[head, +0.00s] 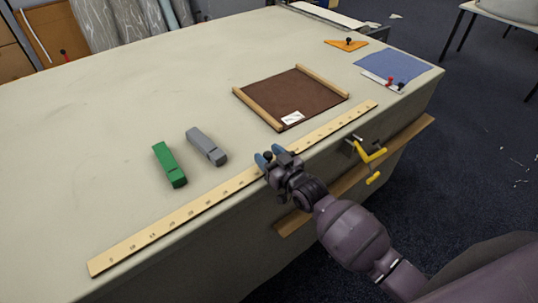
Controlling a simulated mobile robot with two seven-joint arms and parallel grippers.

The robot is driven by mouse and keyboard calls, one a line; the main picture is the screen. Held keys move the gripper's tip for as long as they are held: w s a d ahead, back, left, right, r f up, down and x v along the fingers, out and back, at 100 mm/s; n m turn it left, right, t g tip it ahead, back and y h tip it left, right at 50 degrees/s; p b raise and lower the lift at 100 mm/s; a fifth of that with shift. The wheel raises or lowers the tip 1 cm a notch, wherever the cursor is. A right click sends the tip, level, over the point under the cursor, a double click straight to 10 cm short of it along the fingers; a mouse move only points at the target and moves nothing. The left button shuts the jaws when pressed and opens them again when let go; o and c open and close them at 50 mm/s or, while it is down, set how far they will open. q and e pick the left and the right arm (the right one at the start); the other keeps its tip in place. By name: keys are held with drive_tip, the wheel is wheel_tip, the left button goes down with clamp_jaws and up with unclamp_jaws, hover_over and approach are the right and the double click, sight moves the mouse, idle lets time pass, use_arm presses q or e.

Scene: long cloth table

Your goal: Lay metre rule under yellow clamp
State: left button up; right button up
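The metre rule (187,211) is a long pale yellow strip with dark marks, lying slantwise along the table's near edge. The yellow clamp (371,157) sits at the table's edge to the right, with a grey metal part reaching over the top. The rule's far right end lies on the table beyond the clamp, and a gap shows between them. My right gripper (270,157) is at the rule's middle, its blue-grey fingertips on either side of a small dark knob. The fingers hide part of the rule, and whether they grip the knob is unclear. My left gripper is out of view.
A green block (169,164) and a grey block (207,146) lie behind the rule. A brown mat with wooden bars (262,110) lies further right. An orange triangle (346,45) and a blue cloth (398,66) are at the far right. The table's left part is clear.

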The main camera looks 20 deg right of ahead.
drive_tip(key=shift+r, duration=0.2)
drive_tip(key=shift+s+d+f, duration=0.1)
drive_tip(key=shift+s, duration=0.2)
drive_tip(key=shift+v, duration=5.7)
drive_tip(key=s+d+f+m+g+h, duration=0.1)
drive_tip(key=s+d+f+g+h, duration=0.1)
drive_tip(key=s+f, duration=0.3)
drive_tip(key=s+d+f+m+g+h, duration=0.2)
drive_tip(key=s+f, duration=0.4)
drive_tip(key=s, duration=0.4)
drive_tip(key=d+g+h, duration=0.1)
drive_tip(key=d+h, duration=0.1)
drive_tip(key=shift+d+f, duration=0.25)
drive_tip(key=shift+d, duration=0.05)
drive_tip(key=shift+s, duration=0.2)
